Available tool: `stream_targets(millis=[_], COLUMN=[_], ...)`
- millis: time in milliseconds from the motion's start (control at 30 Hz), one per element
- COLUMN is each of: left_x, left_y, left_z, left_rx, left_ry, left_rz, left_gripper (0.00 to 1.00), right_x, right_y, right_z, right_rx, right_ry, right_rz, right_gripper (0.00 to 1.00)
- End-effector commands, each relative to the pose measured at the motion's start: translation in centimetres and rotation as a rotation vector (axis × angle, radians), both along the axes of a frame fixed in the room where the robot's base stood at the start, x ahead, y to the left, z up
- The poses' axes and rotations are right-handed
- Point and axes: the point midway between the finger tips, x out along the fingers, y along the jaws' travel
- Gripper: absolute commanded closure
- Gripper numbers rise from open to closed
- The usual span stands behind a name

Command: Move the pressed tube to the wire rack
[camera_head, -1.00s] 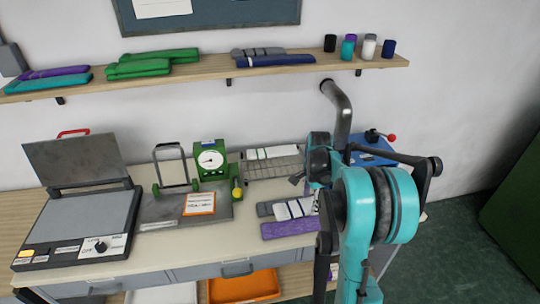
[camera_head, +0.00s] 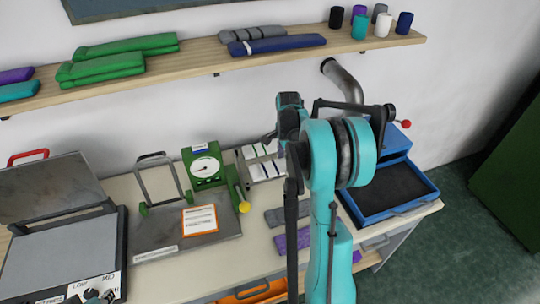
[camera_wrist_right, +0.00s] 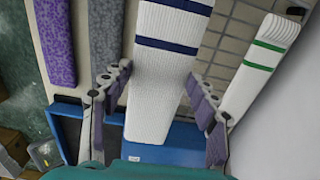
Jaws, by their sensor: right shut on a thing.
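The white knit tube with dark blue stripes (camera_wrist_right: 165,65) is between the two fingers of my right gripper (camera_wrist_right: 156,78), which is shut on it. In the head view the tube (camera_head: 267,168) shows at the wire rack, partly hidden by my right arm. The wire rack (camera_wrist_right: 226,42) lies beneath and beside the tube in the wrist view. I cannot tell whether the tube touches the rack. A white tube with green stripes (camera_wrist_right: 262,65) lies on the rack, apart from the held one.
A grey tube (camera_head: 287,215) and a purple tube (camera_head: 292,240) lie on the table in front of the rack. The green dial gauge (camera_head: 205,166) stands close left of the rack. A blue tray (camera_head: 400,208) stands to the right. A shelf (camera_head: 215,60) with folded knits runs above.

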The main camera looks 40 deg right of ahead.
Motion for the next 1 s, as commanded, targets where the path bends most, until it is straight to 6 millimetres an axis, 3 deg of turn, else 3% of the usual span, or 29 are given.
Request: stream_targets(millis=[200, 400, 633, 867, 1000], left_x=[0.0, 0.0, 0.0, 0.0, 0.0], left_y=[0.0, 0.0, 0.0, 0.0, 0.0], left_z=[-1.2, -1.8, -2.1, -3.1, -3.0], left_rx=[0.0, 0.0, 0.0, 0.0, 0.0], left_ry=[0.0, 0.0, 0.0, 0.0, 0.0], left_rz=[0.0, 0.0, 0.0, 0.0, 0.0], left_gripper=[0.72, 0.72, 0.72, 0.72, 0.72], right_x=[5.2, 8.7, 9.7, 9.7, 9.7], right_y=[-1.3, -2.3, -2.6, -2.6, -2.6], right_z=[-3.5, -5.6, -6.7, -9.9, -10.1], right_rx=[0.0, 0.0, 0.0, 0.0, 0.0], right_ry=[0.0, 0.0, 0.0, 0.0, 0.0], right_rz=[0.002, 0.001, 0.0, 0.001, 0.001], right_gripper=[0.58, 0.58, 0.58, 0.58, 0.58])
